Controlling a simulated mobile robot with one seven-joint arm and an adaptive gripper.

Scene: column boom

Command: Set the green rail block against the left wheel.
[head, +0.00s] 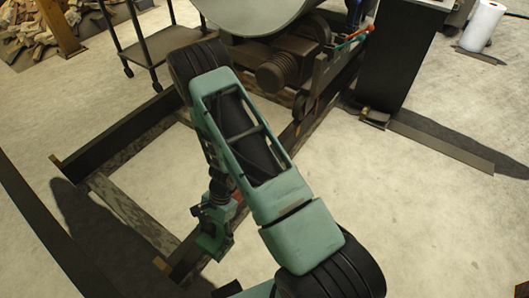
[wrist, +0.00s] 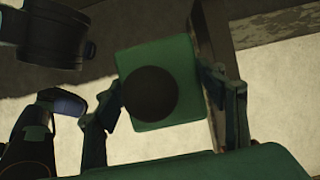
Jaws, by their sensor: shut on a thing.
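The green rail block (wrist: 182,62) is a squarish green piece with a large dark round spot on its face. My gripper (wrist: 163,105) is shut on it, one finger on each side, in the wrist view. In the head view my gripper (head: 213,228) hangs low beside the dark floor rail, left of my arm's middle. The block is hard to tell from my green gripper there. A dark wheel (head: 300,104) shows under the machine carriage, right of my upper arm. I cannot tell whether it is the left wheel; my arm hides part of the carriage.
Dark floor beams (head: 128,127) form a frame around my gripper. A brown-edged beam (wrist: 213,65) runs close by the right finger. A motor (head: 283,70) sits on the carriage. A wheeled cart (head: 165,45) stands at the back left. Open concrete floor lies at right.

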